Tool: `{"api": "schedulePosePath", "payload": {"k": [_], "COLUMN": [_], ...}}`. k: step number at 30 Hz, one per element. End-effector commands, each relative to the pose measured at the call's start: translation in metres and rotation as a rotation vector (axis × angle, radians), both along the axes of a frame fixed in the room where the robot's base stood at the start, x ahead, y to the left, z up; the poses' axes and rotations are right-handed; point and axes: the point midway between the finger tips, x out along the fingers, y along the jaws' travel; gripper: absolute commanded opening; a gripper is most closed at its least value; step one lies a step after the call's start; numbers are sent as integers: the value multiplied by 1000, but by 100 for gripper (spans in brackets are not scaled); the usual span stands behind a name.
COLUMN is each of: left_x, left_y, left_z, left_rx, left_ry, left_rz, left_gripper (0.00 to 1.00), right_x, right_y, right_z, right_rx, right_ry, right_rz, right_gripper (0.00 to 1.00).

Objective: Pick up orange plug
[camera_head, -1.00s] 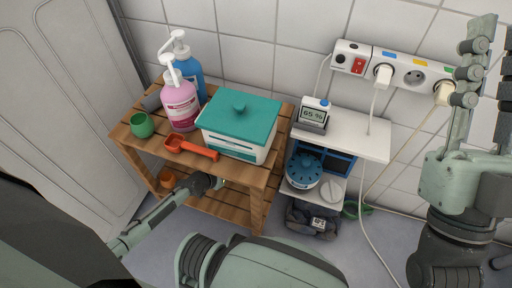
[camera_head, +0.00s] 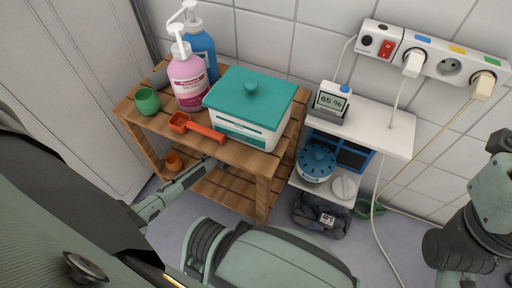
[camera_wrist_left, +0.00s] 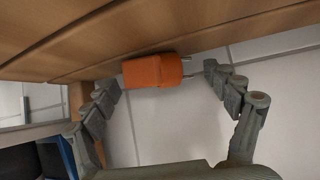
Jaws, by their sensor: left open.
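The orange plug (camera_wrist_left: 153,71) shows in the left wrist view, lying sideways against the slatted wood with its two metal pins pointing right. My left gripper (camera_wrist_left: 166,90) is open, with one finger on each side of the plug; the left finger is close to its blunt end and the right finger is near the pins. I cannot tell whether either finger touches it. In the head view my left arm reaches under the shelf's top board, which hides the fingertips. Part of my right gripper (camera_head: 490,190) shows at the right edge, with its fingers largely out of frame.
The wooden shelf (camera_head: 264,197) carries a teal-lidded box (camera_head: 249,105), pump bottles (camera_head: 188,82), a green cup (camera_head: 147,101) and a red scoop (camera_head: 197,127). An orange object (camera_head: 173,160) sits below. A power strip (camera_head: 435,58) with cords hangs right.

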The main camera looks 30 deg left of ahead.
Motion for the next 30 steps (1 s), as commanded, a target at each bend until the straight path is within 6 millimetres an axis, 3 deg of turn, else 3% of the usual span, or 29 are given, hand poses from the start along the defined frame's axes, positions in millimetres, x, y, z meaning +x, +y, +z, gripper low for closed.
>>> {"api": "schedulePosePath", "payload": {"k": [5, 18, 30], "left_x": [0, 0, -5], "left_y": [0, 0, 0], "left_z": [1, 1, 13], "left_rx": [0, 0, 1], "left_ry": [0, 0, 0], "left_rz": [0, 0, -1], "left_gripper": [84, 32, 32], "right_x": [0, 0, 3], "right_y": [0, 0, 1], "right_z": [1, 1, 9], "right_rx": [0, -1, -4], "right_ry": [1, 2, 20], "right_rz": [0, 0, 1], "right_gripper": [26, 26, 26]}}
